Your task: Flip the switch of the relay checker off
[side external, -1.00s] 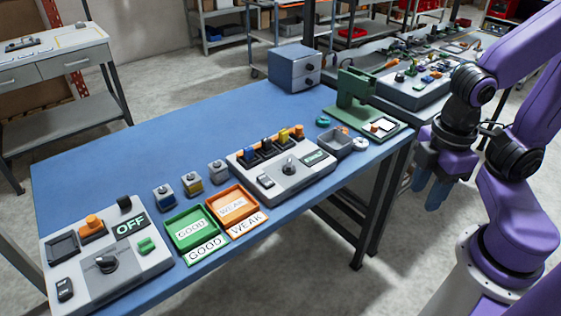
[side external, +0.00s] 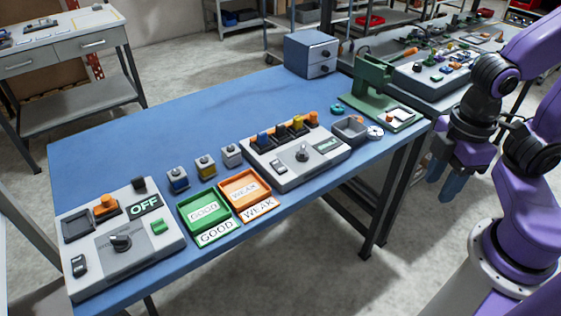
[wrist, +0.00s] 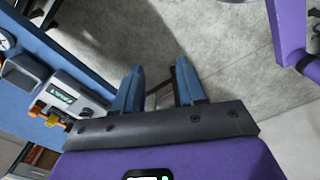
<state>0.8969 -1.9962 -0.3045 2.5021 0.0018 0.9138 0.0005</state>
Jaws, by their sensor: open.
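The relay checker, which I take to be the grey box (side external: 151,265) at the near left of the blue table, shows in the side view. Its display (side external: 145,205) reads OFF. It has a black rocker switch (side external: 79,265) at its front left corner, too small to read its tilt, and a black rotary knob (side external: 121,242). An orange button (side external: 105,203) and a green button (side external: 158,227) are also on it. My gripper (side external: 450,182) is open and empty, off the table's right side, far from the checker. Its two blue fingers show apart in the wrist view (wrist: 158,92).
A green GOOD tray (side external: 187,206) and an orange WEAK tray (side external: 262,181) lie beside the checker, with small relay blocks (side external: 205,167) behind. A second grey device (side external: 318,163) with coloured pieces, a green press (side external: 372,82) and a drawer box (side external: 297,57) stand farther right. The table's back left is clear.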

